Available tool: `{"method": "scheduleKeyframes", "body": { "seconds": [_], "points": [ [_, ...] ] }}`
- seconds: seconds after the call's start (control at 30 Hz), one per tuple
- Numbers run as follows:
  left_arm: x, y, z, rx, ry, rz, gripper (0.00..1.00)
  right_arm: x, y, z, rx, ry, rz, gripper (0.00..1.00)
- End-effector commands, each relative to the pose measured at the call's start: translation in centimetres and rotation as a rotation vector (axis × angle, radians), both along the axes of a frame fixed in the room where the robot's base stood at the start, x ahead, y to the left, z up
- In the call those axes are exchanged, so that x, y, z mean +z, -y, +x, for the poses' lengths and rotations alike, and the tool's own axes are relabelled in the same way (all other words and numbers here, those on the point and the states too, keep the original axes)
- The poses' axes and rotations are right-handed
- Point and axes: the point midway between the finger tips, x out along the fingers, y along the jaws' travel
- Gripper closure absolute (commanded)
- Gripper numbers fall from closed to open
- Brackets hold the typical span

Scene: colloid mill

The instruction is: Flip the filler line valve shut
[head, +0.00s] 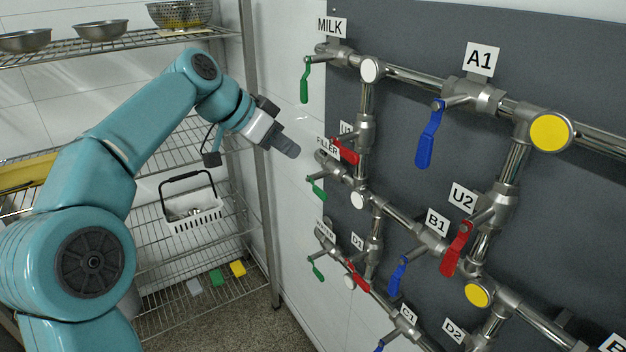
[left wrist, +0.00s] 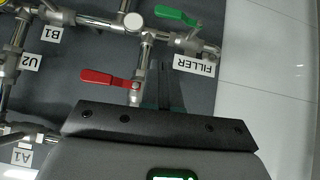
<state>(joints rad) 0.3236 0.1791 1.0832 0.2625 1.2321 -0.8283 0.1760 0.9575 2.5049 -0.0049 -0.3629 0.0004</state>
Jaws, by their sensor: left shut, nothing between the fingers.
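The filler line valve has a green handle (head: 318,188), below the FILLER label (head: 327,148) on the left part of the pipe panel. In the left wrist view its green handle (left wrist: 177,15) is at the top and lies roughly alongside the horizontal pipe, by the FILLER label (left wrist: 194,66). My left gripper (head: 287,147) is shut and empty, left of the filler label and apart from the handle in the head view. Its dark fingers (left wrist: 166,85) show together in the left wrist view, pointing toward the filler pipe. My right gripper is not in view.
The red U1 handle (head: 345,152) is close to the filler valve; a red handle (left wrist: 107,79) also shows left of my fingers. The green milk handle (head: 305,80) hangs above. A wire shelf (head: 190,250) with a white basket (head: 192,212) stands at left.

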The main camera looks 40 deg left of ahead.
Motion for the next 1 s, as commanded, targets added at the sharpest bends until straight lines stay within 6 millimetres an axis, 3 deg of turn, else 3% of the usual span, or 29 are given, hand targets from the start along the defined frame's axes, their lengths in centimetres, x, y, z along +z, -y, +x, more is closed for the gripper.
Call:
{"method": "scheduleKeyframes", "body": {
  "seconds": [0.37, 0.6, 1.0],
  "points": [
    [-5.7, 2.5, 5.5, -0.002, -0.006, -0.001, 1.0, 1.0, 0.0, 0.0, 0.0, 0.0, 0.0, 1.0],
    [-8.9, 2.5, 5.2, 0.001, -0.002, -0.001, 1.0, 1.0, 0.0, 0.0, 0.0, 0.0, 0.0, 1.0],
    [-9.5, 2.5, 5.2, 0.001, -0.001, 0.0, 1.0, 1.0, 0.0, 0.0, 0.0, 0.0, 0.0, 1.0]
  ]
}}
